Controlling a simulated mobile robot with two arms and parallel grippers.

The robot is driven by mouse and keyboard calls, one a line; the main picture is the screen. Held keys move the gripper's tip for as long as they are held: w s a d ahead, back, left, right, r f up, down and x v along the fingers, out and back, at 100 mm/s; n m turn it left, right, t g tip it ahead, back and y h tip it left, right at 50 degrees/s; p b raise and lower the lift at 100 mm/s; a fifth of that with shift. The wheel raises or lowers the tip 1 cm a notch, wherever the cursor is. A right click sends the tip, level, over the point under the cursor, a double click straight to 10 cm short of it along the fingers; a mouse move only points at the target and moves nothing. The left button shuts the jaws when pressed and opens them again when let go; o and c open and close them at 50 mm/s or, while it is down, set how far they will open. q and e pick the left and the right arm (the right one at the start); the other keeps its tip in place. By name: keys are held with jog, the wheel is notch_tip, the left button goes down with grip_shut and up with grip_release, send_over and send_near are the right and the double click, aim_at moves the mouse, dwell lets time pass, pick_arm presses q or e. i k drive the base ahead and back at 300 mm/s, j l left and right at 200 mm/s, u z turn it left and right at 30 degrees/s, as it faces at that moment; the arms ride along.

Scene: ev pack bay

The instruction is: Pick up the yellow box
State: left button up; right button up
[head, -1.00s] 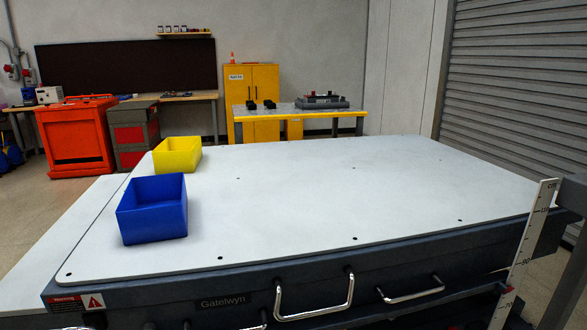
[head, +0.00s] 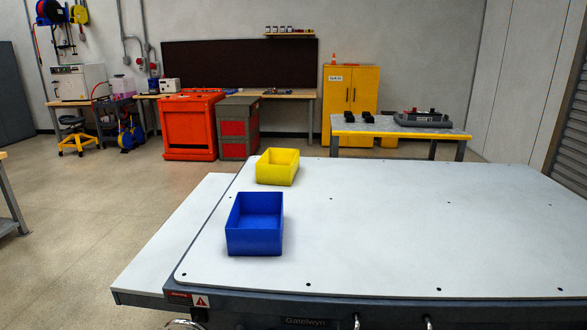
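The yellow box (head: 278,168) is an open-topped bin on the white top of the large bench (head: 420,230), near its far left edge. It stands behind the blue box and apart from it. Neither of my grippers shows in the head view. The inside floor of the yellow box is mostly hidden by its near wall.
An open blue box (head: 254,224) stands nearer on the same bench top. The bench top to the right is clear. Beyond are an orange cabinet (head: 189,125), a yellow cabinet (head: 350,100) and a yellow-edged table (head: 395,130). Open floor (head: 90,215) lies to the left.

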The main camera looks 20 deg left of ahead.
aim_at(276, 166)
jog(key=j+z, duration=0.15)
jog(key=j, duration=0.4)
jog(key=j+z, duration=0.2)
jog(key=j, duration=0.3)
jog(key=j+z, duration=0.15)
jog(key=j, duration=0.4)
jog(key=j+z, duration=0.2)
jog(key=j, duration=0.35)
jog(key=k+j+z, duration=0.15)
jog(key=j, duration=0.35)
jog(key=j+z, duration=0.2)
jog(key=j, duration=0.3)
jog(key=k+j+z, duration=0.15)
jog(key=j, duration=0.35)
jog(key=k+j+z, duration=0.2)
jog(key=j, duration=0.25)
jog(key=j+z, duration=0.2)
jog(key=j, duration=0.4)
jog(key=j+z, duration=0.15)
jog(key=j, duration=0.45)
jog(key=j+z, duration=0.2)
jog(key=j, duration=0.4)
jog(key=j+z, duration=0.2)
jog(key=j, duration=0.4)
jog(key=k+j+z, duration=0.2)
jog(key=j, duration=0.35)
jog(key=i, duration=0.05)
